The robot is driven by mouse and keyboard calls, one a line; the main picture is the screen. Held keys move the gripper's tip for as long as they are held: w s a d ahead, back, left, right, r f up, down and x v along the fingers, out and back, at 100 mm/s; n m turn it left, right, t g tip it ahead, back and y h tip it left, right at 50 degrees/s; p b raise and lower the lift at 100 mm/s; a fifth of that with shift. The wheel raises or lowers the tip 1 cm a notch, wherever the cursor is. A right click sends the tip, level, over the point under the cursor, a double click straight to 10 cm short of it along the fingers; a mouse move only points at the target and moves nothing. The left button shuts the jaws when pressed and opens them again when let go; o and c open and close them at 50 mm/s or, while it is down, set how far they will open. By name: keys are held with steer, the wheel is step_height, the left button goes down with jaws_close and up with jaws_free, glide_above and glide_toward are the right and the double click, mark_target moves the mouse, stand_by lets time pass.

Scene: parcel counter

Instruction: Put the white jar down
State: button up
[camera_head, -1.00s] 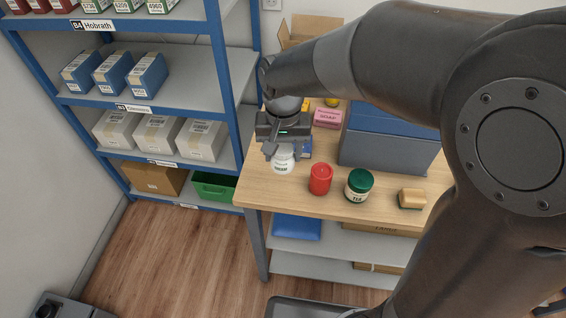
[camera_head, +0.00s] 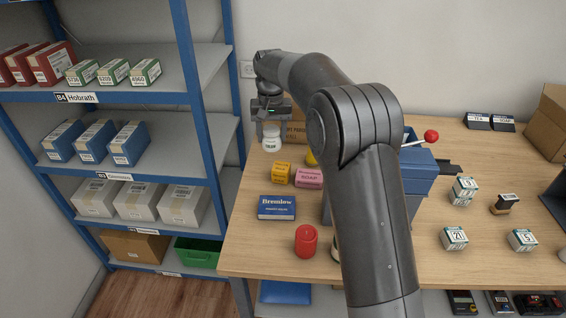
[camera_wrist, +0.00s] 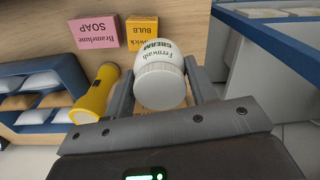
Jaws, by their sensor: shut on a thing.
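The white jar (camera_head: 272,137) has a ribbed white lid and a label reading "CREAM" in the wrist view (camera_wrist: 161,75). My gripper (camera_head: 270,126) is shut on it, with one finger on each side of the jar. In the head view the jar is at the back left of the wooden counter (camera_head: 240,240), near the shelf's edge. I cannot tell whether its base touches the counter.
A yellow bulb box (camera_head: 281,172), a pink soap box (camera_head: 309,178) and a blue Bremlow box (camera_head: 277,207) stand in front of the jar. A red jar (camera_head: 306,241) is near the front edge. A yellow torch (camera_wrist: 97,94) lies close to my gripper. Shelving (camera_head: 188,98) borders the left.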

steer(key=w+d+f, duration=0.2)
steer(key=w+d, duration=0.1)
steer(key=w, duration=0.4)
steer(key=f, duration=0.9)
steer(key=shift+w+a+f, duration=0.15)
steer(key=shift+w+f, duration=0.2)
steer(key=shift+f, duration=0.05)
steer(key=o, duration=1)
steer(key=shift+f, duration=0.1)
